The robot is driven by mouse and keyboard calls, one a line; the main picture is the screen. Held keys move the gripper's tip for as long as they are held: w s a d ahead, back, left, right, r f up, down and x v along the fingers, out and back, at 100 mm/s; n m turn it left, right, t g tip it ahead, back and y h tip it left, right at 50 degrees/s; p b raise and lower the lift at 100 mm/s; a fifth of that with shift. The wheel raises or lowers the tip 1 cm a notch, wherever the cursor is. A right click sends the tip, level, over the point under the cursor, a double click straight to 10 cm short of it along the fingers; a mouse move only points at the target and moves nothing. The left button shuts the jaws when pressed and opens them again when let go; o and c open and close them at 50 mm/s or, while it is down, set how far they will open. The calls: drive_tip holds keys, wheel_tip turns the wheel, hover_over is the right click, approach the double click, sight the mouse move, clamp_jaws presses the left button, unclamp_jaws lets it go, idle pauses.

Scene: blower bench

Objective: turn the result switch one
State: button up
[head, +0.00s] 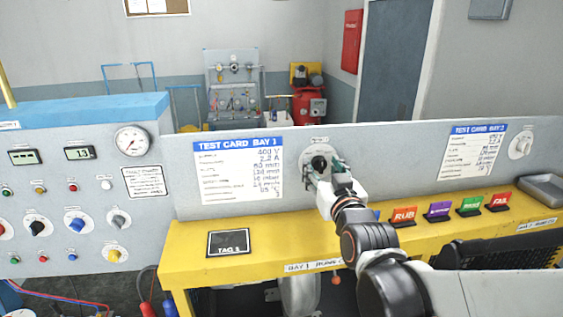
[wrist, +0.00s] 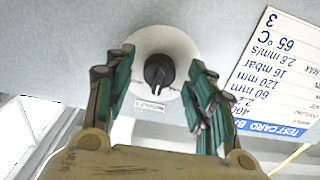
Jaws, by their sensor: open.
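The result switch (head: 319,162) is a black rotary knob on a round pale plate, set on the grey upright panel to the right of the bay 1 test card. In the wrist view the black knob (wrist: 159,71) sits on its plate with a small label below it. My gripper (head: 322,172) is in front of the switch. In the wrist view its green-padded fingers (wrist: 160,88) stand apart on either side of the knob, with a gap on both sides. The gripper is open and holds nothing. The label's words are too small to read surely.
The bay 1 test card (head: 238,170) is left of the switch. A second, white switch (head: 521,145) is at the far right beside the bay 2 card (head: 472,152). Coloured tags, including a red one (head: 404,216), stand on the yellow bench (head: 190,240). A black tag plate (head: 228,243) lies left.

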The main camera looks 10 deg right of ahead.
drive_tip(key=shift+w, duration=0.2)
drive_tip(key=c, duration=1.1)
drive_tip(key=shift+o, duration=0.2)
drive_tip(key=shift+m, duration=0.3)
drive_tip(key=m+b, duration=0.1)
drive_tip(key=m, duration=0.2)
drive_tip(key=shift+m, duration=0.3)
drive_tip(key=m, duration=0.4)
drive_tip(key=shift+a+m, duration=0.1)
drive_tip(key=shift+m, duration=0.2)
